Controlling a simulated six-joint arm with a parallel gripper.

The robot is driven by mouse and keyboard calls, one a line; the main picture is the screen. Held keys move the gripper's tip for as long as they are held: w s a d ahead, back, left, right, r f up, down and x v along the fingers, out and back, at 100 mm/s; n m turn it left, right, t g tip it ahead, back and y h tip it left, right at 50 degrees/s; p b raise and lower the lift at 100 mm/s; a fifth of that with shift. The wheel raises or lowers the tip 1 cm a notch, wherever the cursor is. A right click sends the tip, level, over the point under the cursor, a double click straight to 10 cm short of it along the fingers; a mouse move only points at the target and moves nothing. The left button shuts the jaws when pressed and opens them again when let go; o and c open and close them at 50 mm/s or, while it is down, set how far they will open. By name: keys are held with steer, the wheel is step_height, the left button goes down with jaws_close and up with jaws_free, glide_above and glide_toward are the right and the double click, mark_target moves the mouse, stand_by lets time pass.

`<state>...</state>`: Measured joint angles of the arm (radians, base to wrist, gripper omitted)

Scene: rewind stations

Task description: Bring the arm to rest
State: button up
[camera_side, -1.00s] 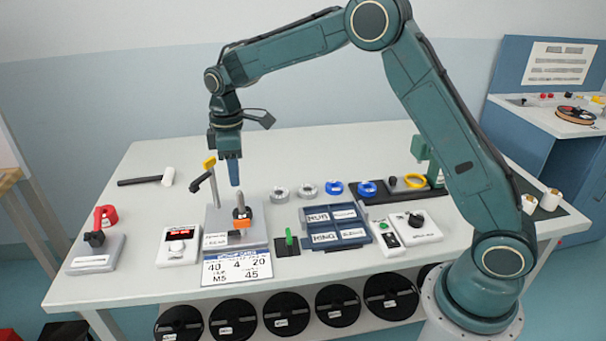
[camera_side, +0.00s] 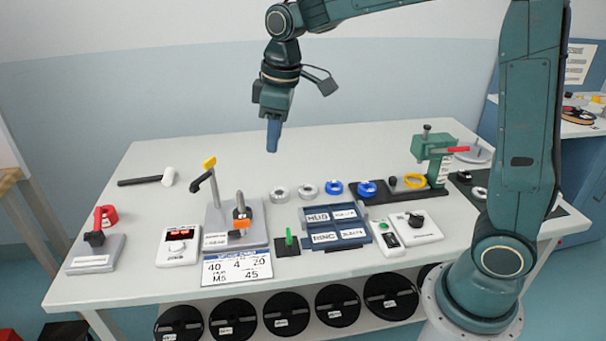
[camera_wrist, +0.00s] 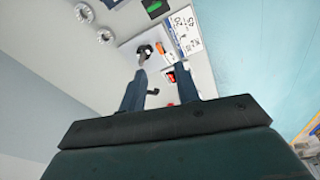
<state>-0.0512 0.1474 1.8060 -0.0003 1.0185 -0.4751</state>
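My gripper (camera_side: 272,148) hangs in the air above the back of the white table, fingers pointing down. It is well clear of everything on the table. In the wrist view its two fingers (camera_wrist: 160,72) stand apart with nothing between them. Below and to the left of it in the side view stands a grey station plate (camera_side: 214,222) with an upright spindle, an orange part (camera_side: 242,223) and a yellow-tipped lever (camera_side: 209,163).
A green press (camera_side: 433,150) stands at the right. The air around my gripper is free.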

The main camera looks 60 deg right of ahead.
steer(key=s+d+r+m+t, duration=0.1)
steer(key=s+m, duration=0.5)
steer(key=s, duration=1.8)
steer(key=d+t, duration=0.1)
steer(key=t, duration=0.1)
steer(key=shift+r+t, duration=0.15)
steer(key=shift+t, duration=0.15)
